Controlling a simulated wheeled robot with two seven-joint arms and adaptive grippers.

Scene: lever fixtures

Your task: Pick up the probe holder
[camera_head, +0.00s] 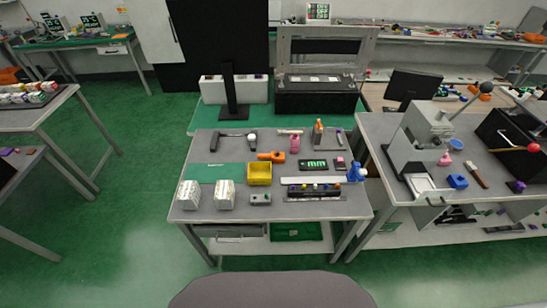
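I cannot tell for certain which item is the probe holder. Several small tools lie on the grey workbench (345,210) ahead. A black strip with coloured knobs (302,191) lies near its front right. A blue upright piece (356,172) stands at its right edge. An orange tool (272,157) lies near the middle, and a tan and orange upright piece (318,131) stands at the back right beside a pink piece (294,143). Neither of my grippers is in view.
A yellow bin (259,174), two white boxes (225,194) and a small grey box (260,199) stand on the left and middle of the bench. A second bench (390,128) with lever fixtures adjoins at right. Green floor (110,220) is clear at left.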

